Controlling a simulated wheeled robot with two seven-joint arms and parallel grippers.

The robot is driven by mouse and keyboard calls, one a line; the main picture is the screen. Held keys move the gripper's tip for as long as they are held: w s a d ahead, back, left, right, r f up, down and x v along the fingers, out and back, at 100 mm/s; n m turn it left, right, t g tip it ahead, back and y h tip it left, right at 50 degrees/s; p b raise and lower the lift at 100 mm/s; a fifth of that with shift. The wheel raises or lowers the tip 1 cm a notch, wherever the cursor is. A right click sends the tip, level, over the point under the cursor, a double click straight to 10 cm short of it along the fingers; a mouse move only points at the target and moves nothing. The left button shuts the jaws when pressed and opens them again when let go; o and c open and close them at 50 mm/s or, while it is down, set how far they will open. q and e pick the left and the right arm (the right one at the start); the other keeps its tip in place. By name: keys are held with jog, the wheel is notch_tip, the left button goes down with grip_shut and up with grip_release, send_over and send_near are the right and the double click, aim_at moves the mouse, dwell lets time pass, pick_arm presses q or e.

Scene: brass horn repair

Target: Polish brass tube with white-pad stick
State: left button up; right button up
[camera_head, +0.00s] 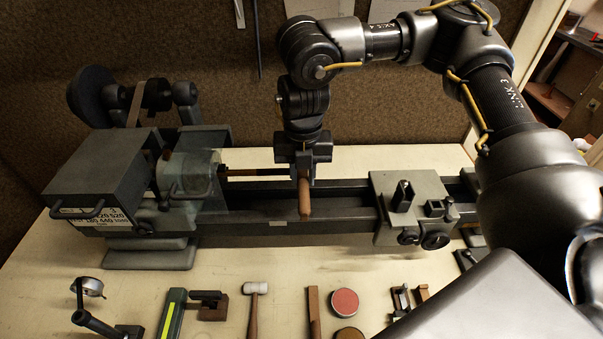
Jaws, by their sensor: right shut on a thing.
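The brass tube (258,172) runs level out of the lathe's headstock side, above the lathe bed, and looks dark brownish gold. My right gripper (304,175) points down over the bed and is shut on a stick with a brown wooden handle (305,200). The handle points toward the front of the bench, over the bed. The stick's white pad is hidden behind the gripper, so I cannot tell whether it touches the tube. The tube's right end is also hidden near the gripper. My left gripper is not in view.
The grey lathe (115,170) spans the bench, with a clear guard (188,172) at left and a carriage (412,205) at right. Along the front lie a white-headed mallet (256,289), a wooden bar (314,315), a red-topped round tin (345,302) and a dial gauge (90,286).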

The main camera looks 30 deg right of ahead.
aim_at(302, 188)
jog(key=shift+w+a, duration=0.1)
jog(key=shift+a, duration=0.05)
dwell(0.5)
jog(key=shift+f+p, duration=0.1)
jog(key=shift+p, duration=0.2)
dwell(0.3)
dwell(0.7)
jog(key=shift+d+p, duration=0.2)
jog(key=shift+p, duration=0.1)
jog(key=shift+a, duration=0.2)
dwell(0.6)
jog(key=shift+s+a+r+p, duration=0.3)
jog(key=shift+s+r+p, duration=0.3)
jog(key=shift+r+p, duration=0.15)
jog(key=shift+s+a+r+p, duration=0.25)
jog(key=shift+s+r+p, duration=0.15)
jog(key=shift+s, duration=0.15)
jog(key=shift+s+a+r+p, duration=0.25)
jog(key=shift+s+r+p, duration=0.1)
jog(key=shift+s, duration=0.15)
jog(key=shift+s+a, duration=0.1)
jog(key=shift+s, duration=0.05)
